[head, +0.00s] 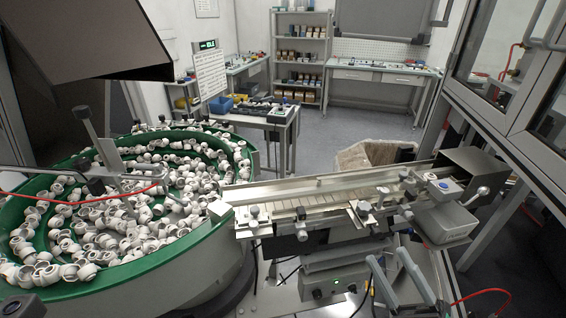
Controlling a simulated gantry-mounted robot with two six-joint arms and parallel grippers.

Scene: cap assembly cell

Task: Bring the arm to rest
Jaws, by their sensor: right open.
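My right gripper (387,256) shows at the bottom right, in front of the lower part of the linear feed track (290,190). Its two grey fingers point up and away and stand apart, with nothing seen between them. It looks clear of the track, though the exact distance is hard to tell. My left gripper cannot be made out in the head view.
A green-rimmed bowl feeder (172,268) full of white caps (105,225) fills the left. A grey box unit (445,222) with a lever sits at the track's right end. A control box (330,284) is below the track. A glazed frame (500,110) bounds the right.

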